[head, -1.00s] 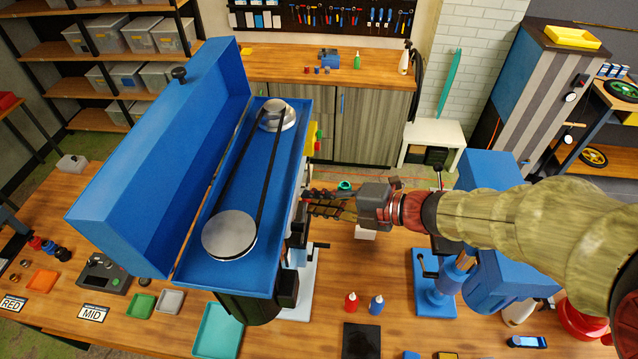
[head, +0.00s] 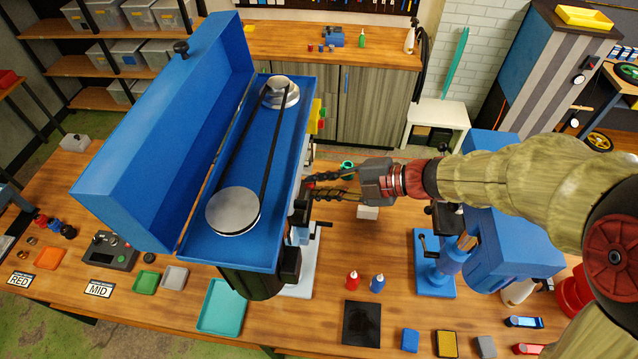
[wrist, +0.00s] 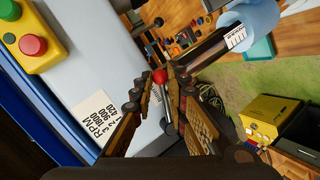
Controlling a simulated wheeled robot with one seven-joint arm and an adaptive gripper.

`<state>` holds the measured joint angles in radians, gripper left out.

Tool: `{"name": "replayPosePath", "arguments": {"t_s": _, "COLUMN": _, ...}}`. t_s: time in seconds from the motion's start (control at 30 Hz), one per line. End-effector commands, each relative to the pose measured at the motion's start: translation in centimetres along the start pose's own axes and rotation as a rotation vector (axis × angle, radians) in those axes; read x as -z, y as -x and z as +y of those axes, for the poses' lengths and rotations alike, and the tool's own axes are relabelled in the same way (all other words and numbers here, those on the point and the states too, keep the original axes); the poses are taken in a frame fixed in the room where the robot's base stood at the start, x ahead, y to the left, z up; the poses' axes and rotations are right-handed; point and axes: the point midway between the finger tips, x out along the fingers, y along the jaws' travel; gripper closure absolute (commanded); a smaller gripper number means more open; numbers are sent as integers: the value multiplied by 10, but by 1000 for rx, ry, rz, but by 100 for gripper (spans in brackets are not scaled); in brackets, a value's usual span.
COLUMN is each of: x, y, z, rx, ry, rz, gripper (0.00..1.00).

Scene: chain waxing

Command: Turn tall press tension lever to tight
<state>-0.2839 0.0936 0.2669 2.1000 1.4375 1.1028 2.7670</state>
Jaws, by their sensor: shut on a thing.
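The tall press (head: 215,235) is blue, with its lid swung open on the left and a belt running round two silver pulleys. Its tension lever (wrist: 160,77) has a red ball knob and a thin metal rod, seen between my fingers in the wrist view. My gripper (head: 314,187) reaches in from the right to the press's right side. In the wrist view my gripper (wrist: 161,84) is shut on the lever, with the knob at the fingertips. In the head view the fingers mostly hide the lever.
A yellow box with red and green buttons (wrist: 30,40) and an RPM label (wrist: 97,117) are on the press's side. A smaller blue press (head: 436,262) stands to the right. Red and blue bottles (head: 365,281) and a black mat (head: 361,323) lie on the table in front.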

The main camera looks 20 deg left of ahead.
Motion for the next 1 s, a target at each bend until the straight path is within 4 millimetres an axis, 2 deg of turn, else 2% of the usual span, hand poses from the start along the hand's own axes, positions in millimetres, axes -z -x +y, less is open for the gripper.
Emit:
{"name": "replayPosePath", "arguments": {"t_s": 0.13, "x": 0, "y": -1, "z": -3, "rx": 4, "ry": -3, "rz": 1, "gripper": 100}}
{"name": "replayPosePath", "arguments": {"t_s": 0.17, "x": 0, "y": -1, "z": -3, "rx": 4, "ry": -3, "rz": 1, "gripper": 84}}
{"name": "replayPosePath", "arguments": {"t_s": 0.47, "x": 0, "y": -1, "z": -2, "rx": 3, "ry": -1, "rz": 1, "gripper": 67}}
{"name": "replayPosePath", "arguments": {"t_s": 0.8, "x": 0, "y": 1, "z": -1, "rx": 1, "ry": 0, "rz": 0, "gripper": 66}}
{"name": "replayPosePath", "arguments": {"t_s": 1.0, "x": -1, "y": 24, "z": 0, "rx": -2, "ry": 2, "rz": -4, "gripper": 66}}
